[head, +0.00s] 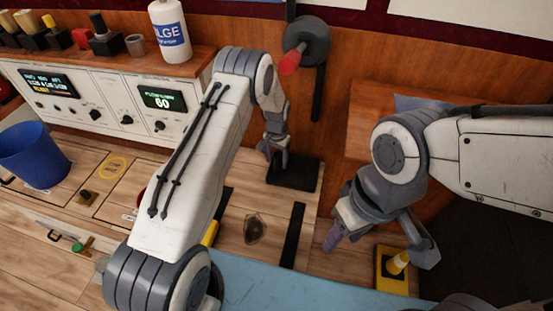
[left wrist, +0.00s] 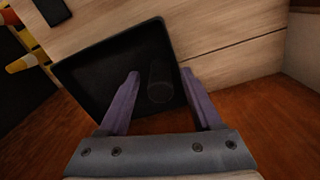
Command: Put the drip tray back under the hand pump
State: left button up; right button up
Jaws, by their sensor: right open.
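The hand pump, a grey disc with a red handle (head: 303,48), is on the wooden wall. The drip tray, a black square (head: 297,178), lies on the wood below it in the picture, close to the wall. In the left wrist view the tray (left wrist: 88,62) shows a raised rim and a dark upright cylinder (left wrist: 160,82). My left gripper (head: 279,158) is over the tray; its two purple fingers (left wrist: 160,77) are apart, either side of the cylinder, with gaps showing. Whether the fingers touch the tray is unclear. My right gripper (head: 340,232) is open and empty, right of the tray.
Two black strips, the right one (head: 292,235) clear to see, flank a dark brown stain (head: 255,229). A yellow block with a post (head: 393,268) stands right. A blue bucket (head: 33,155) and control panel (head: 105,100) are left. A blue surface (head: 300,287) runs along the front.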

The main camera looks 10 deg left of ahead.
pick_arm(q)
notch_tip(320, 180, up, 10)
jog(key=shift+r+p, duration=0.25)
jog(key=shift+p, duration=0.55)
